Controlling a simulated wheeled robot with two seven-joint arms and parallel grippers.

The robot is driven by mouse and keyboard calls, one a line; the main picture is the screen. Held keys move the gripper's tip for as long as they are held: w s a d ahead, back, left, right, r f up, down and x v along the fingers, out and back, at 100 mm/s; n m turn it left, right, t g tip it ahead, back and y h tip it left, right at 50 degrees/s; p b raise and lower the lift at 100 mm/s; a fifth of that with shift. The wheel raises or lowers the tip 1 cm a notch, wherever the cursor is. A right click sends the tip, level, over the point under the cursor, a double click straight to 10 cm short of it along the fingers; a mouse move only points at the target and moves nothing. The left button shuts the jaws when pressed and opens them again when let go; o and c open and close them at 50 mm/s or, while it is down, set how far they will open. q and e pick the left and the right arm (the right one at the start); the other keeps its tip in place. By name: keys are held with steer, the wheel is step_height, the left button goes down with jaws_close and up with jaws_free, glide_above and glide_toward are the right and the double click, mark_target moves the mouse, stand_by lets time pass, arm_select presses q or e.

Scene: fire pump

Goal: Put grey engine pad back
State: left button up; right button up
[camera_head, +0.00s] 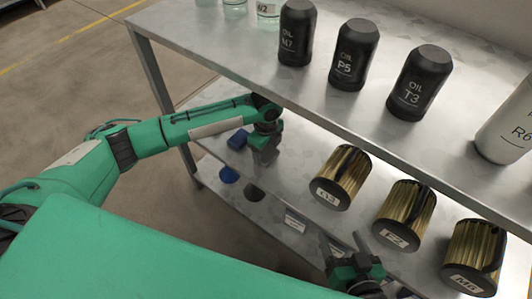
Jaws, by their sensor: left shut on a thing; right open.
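My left gripper (265,154) is over the left end of the middle shelf, pointing down. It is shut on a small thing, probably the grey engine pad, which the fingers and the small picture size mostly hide. A blue pad (237,139) is just left of this gripper on the middle shelf. A dark grey round spot (254,193) and a blue round spot (228,175) show on the lower shelf (268,214); I cannot tell if they are pads or marks. My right gripper (352,262) is open and empty at the bottom, in front of the shelves.
Three gold filters, G3 (342,178), E2 (404,215) and M6 (474,258), stand right of my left gripper. The top shelf (215,42) overhangs and carries black oil bottles (354,55) and a white R6 bottle (508,128). A shelf post (153,75) stands at the left.

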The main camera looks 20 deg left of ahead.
mark_target(266, 153)
arm_select(q)
steer(key=shift+f, duration=0.15)
arm_select(e)
steer(key=shift+a+r+t, duration=0.1)
steer(key=shift+a+t, duration=0.2)
arm_select(q)
steer(key=o, duration=0.9)
steer(key=shift+f, duration=0.1)
arm_select(e)
steer(key=shift+d, duration=0.1)
arm_select(q)
steer(key=shift+o, duration=0.2)
steer(key=shift+r, duration=0.35)
steer(key=shift+r+p, duration=0.95)
steer(key=shift+r, duration=2.6)
arm_select(e)
steer(key=shift+s+d+f+g+h, duration=0.1)
steer(key=shift+d+f+g+h, duration=0.1)
steer(key=shift+d+g+h, duration=0.4)
steer(key=shift+s+d+f+g+h, duration=0.1)
steer(key=shift+d+f+g+h, duration=0.1)
steer(key=shift+d+g, duration=0.7)
arm_select(q)
steer(key=shift+f, duration=0.1)
